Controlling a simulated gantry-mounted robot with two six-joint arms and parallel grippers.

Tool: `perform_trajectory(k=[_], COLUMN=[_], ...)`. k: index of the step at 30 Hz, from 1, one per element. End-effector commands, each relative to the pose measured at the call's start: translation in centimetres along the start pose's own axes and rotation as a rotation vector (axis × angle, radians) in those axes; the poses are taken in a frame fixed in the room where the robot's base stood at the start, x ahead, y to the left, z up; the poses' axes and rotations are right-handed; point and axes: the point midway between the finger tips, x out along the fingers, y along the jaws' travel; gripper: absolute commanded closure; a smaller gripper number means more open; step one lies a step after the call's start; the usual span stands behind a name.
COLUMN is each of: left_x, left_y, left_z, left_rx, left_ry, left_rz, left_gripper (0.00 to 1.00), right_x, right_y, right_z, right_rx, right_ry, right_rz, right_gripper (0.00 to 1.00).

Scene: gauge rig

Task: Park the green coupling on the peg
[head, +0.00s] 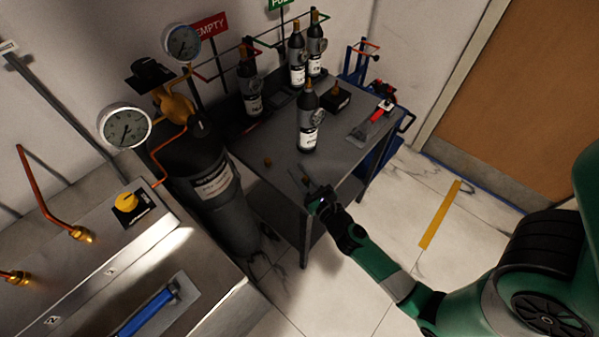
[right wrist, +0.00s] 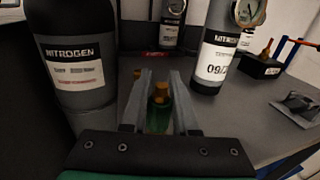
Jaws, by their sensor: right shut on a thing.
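My right gripper (head: 314,192) is at the near edge of the grey metal table. In the right wrist view its two fingers (right wrist: 160,105) are closed around a green part with a brass top, which looks like the green coupling (right wrist: 157,120). The fingers hide its sides. In the head view the coupling is too small to make out clearly. A black block with a short brass pin (head: 336,96) stands toward the back of the table; it also shows in the right wrist view (right wrist: 261,66). I cannot tell whether this pin is the peg. My left gripper is not in view.
A dark bottle with a gauge (head: 308,125) stands on the table (head: 277,176), with several more behind. A large nitrogen cylinder (head: 208,190) stands left. A red-handled tool (head: 377,115) lies at right.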

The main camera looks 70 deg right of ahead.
Motion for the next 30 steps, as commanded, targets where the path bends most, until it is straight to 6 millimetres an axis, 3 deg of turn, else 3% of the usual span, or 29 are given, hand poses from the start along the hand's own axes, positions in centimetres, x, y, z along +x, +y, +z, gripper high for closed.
perform_trajectory(k=[12, 30], left_x=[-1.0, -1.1], left_y=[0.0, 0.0], left_z=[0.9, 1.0], left_rx=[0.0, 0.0], left_ry=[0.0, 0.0], left_rz=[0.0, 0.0], left_gripper=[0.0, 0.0], right_x=[0.0, 0.0], right_y=[0.0, 0.0], right_z=[-1.4, -1.6], right_rx=[0.0, 0.001], right_ry=[0.0, 0.0], right_rz=[0.0, 0.0], right_gripper=[1.0, 1.0])
